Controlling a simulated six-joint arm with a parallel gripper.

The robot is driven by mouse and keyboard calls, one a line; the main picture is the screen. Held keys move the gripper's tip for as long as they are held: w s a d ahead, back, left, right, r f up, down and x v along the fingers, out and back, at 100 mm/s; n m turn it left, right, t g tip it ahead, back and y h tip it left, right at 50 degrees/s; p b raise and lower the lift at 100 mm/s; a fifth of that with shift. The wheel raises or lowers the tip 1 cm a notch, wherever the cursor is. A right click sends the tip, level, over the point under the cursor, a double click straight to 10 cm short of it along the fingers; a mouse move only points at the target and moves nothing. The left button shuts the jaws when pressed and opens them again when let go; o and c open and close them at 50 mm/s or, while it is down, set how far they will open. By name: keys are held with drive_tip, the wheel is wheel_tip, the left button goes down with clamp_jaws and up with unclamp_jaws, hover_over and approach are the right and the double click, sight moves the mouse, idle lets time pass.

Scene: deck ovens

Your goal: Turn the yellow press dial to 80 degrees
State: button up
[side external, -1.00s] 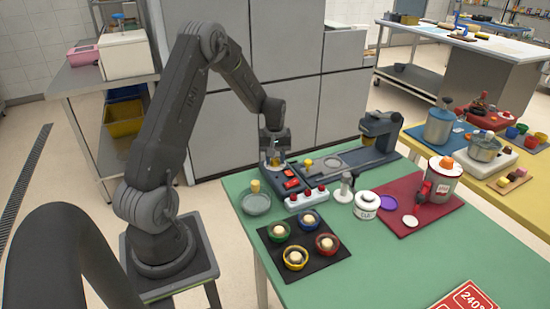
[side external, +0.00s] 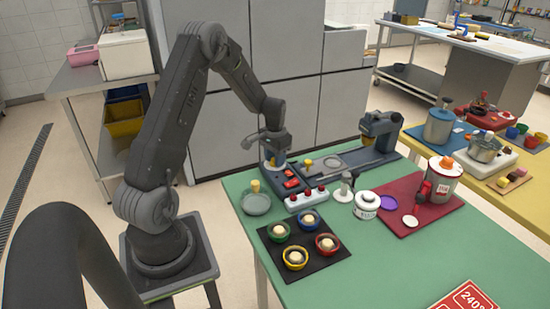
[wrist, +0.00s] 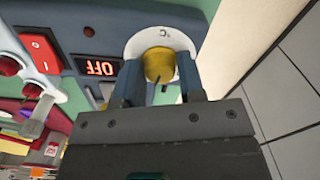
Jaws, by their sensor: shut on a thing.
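The yellow press dial (wrist: 158,64) sits on a round white plate (wrist: 143,43) on the grey press panel. In the wrist view my gripper (wrist: 160,82) has one finger on each side of the dial and is shut on it. A dark mark shows on the dial's near edge. The small display (wrist: 100,68) beside it reads OFF, upside down in this view. In the side view my gripper (side external: 273,158) points down over the press's control box (side external: 290,180), and the dial is mostly hidden there.
A red rocker switch (wrist: 38,50) is next to the display. A white strip with red knobs (side external: 307,198) stands in front of the control box.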

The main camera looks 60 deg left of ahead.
drive_tip(key=shift+m, duration=0.6)
drive_tip(key=o, duration=0.9)
drive_tip(key=shift+r, duration=0.15)
wheel_tip(320, 180, up, 14)
drive_tip(key=shift+f, duration=0.2)
